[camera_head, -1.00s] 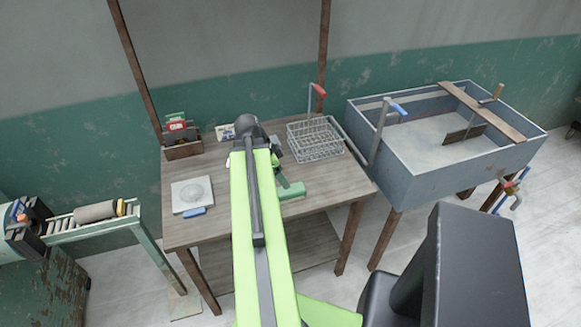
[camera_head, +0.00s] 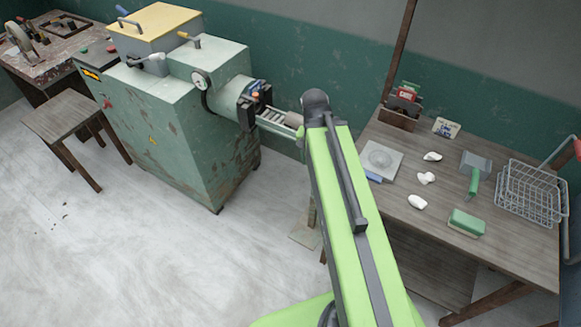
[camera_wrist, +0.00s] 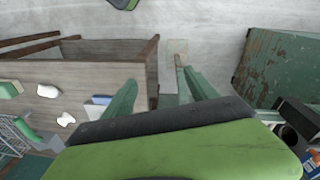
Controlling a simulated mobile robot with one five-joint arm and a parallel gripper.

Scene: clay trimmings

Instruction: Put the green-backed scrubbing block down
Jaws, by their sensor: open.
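The green-backed scrubbing block (camera_head: 467,223) rests on the wooden table (camera_head: 400,215), near its front edge, green side up. It also shows in the wrist view at the left edge (camera_wrist: 10,89). My gripper (camera_wrist: 162,92) is open, with its two fingers spread and nothing between them. It is beyond the table's left end and well apart from the block. In the head view my arm hides the gripper.
White clay pieces (camera_head: 426,178), a dustpan-like tool with a green handle (camera_head: 474,175), a wire basket (camera_head: 530,192), a pale square slab (camera_head: 381,157) and a blue block (camera_head: 372,177) are on the table. A green machine (camera_head: 180,120) stands left. Floor between is clear.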

